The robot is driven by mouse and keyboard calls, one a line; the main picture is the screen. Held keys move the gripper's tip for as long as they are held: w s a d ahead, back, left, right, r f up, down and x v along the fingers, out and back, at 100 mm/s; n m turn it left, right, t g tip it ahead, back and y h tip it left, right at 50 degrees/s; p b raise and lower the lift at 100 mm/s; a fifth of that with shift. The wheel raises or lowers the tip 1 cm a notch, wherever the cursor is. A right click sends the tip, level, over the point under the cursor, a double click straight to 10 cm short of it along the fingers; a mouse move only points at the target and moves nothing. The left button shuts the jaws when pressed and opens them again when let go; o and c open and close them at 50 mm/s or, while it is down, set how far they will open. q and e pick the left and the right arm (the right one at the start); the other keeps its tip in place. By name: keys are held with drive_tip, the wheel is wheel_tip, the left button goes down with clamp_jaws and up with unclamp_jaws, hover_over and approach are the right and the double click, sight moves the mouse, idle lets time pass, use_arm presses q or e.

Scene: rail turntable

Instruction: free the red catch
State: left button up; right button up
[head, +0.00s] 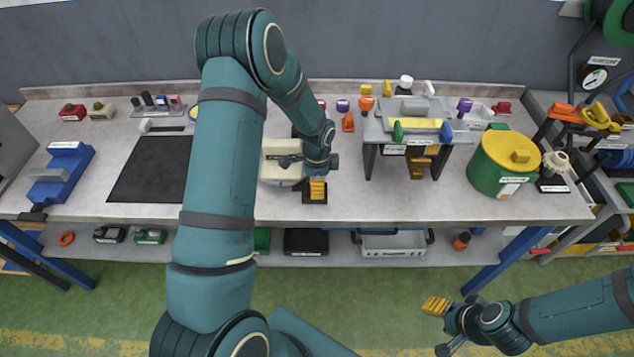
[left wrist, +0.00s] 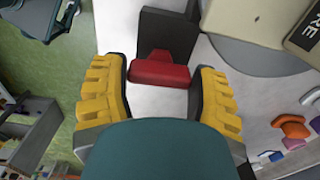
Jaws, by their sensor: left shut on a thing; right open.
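The red catch (left wrist: 160,73) is a short red bar with a stem, on a dark bracket (left wrist: 166,34) in the left wrist view. My left gripper (head: 318,188) is down at the front of the cream turntable fixture (head: 280,148). Its two yellow fingers stand on either side of the red bar in the left wrist view, and the gripper is shut on it. In the head view the gripper and arm hide the catch. My right gripper (head: 443,328) is open and empty, low over the floor in front of the bench.
A grey stand (head: 455,137) with coloured parts and a green pot with a yellow lid (head: 488,180) are to the right. A black mat (head: 150,172) and a blue device (head: 64,172) are to the left. Below is a shelf with trays. The bench front strip is mostly clear.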

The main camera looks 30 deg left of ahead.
use_arm(q)
drive_tip(key=n+b, duration=0.2)
drive_tip(key=n, duration=0.2)
drive_tip(key=n+b, duration=0.2)
drive_tip(key=n, duration=0.2)
drive_tip(key=shift+n, duration=0.4)
drive_tip(key=n, duration=0.4)
drive_tip(key=shift+n, duration=2.5)
drive_tip(key=o, duration=1.2)
wheel_tip(320, 180, up, 12)
drive_tip(key=shift+r, duration=0.1)
